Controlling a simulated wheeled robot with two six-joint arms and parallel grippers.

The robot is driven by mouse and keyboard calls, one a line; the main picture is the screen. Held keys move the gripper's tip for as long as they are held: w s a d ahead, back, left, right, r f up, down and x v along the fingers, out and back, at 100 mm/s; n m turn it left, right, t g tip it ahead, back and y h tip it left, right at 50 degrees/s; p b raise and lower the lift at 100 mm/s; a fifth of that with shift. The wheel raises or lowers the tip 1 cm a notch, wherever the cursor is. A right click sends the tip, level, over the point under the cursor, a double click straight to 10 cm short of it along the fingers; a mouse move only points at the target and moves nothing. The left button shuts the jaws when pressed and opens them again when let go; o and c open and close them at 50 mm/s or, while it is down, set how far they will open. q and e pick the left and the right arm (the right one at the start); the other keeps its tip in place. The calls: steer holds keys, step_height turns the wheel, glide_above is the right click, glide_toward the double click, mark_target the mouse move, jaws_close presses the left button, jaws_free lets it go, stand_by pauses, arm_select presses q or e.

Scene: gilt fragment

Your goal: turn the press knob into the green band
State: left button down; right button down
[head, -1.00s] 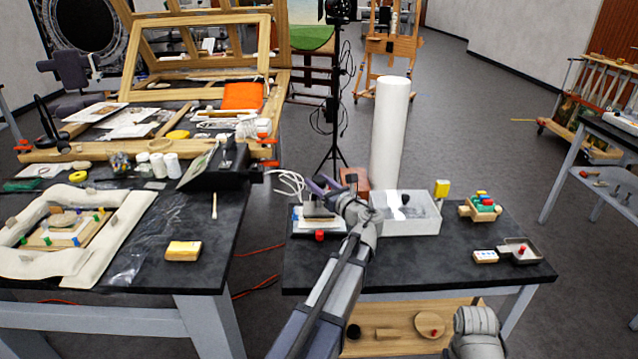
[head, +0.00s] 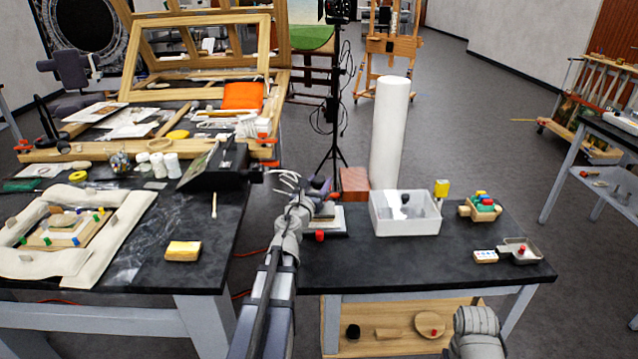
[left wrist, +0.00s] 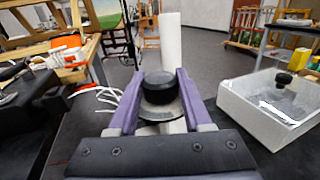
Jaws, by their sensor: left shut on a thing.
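The press (head: 328,220) is a small, pale-based device at the left of the right-hand dark table, mostly hidden behind my left wrist in the head view. A red part shows at its front (head: 320,236). My left gripper (head: 322,188) is over it. In the left wrist view, the purple fingers of my left gripper (left wrist: 160,90) are shut on the black round press knob (left wrist: 159,86), one finger on each side. A grey plate shows under the knob. I cannot see a green band or a pointer. My right gripper is not in view; only part of that arm shows.
A white open box (head: 405,225) with another black knob inside stands right of the press. Behind are a white roll (head: 390,130) and a brick-red block (head: 354,183). White cable loops (left wrist: 95,94) lie nearby. The table front between press and metal tray (head: 520,252) is clear.

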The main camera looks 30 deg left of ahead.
mark_target(314, 185)
arm_select(q)
steer(key=shift+a+m+h, duration=0.1)
steer(key=shift+m+h, duration=1.7)
steer(key=shift+h, duration=1)
steer(key=shift+c, duration=1.7)
jaws_free()
steer(key=s, duration=0.7)
steer(key=shift+s+a, duration=0.4)
steer(key=shift+f, duration=0.1)
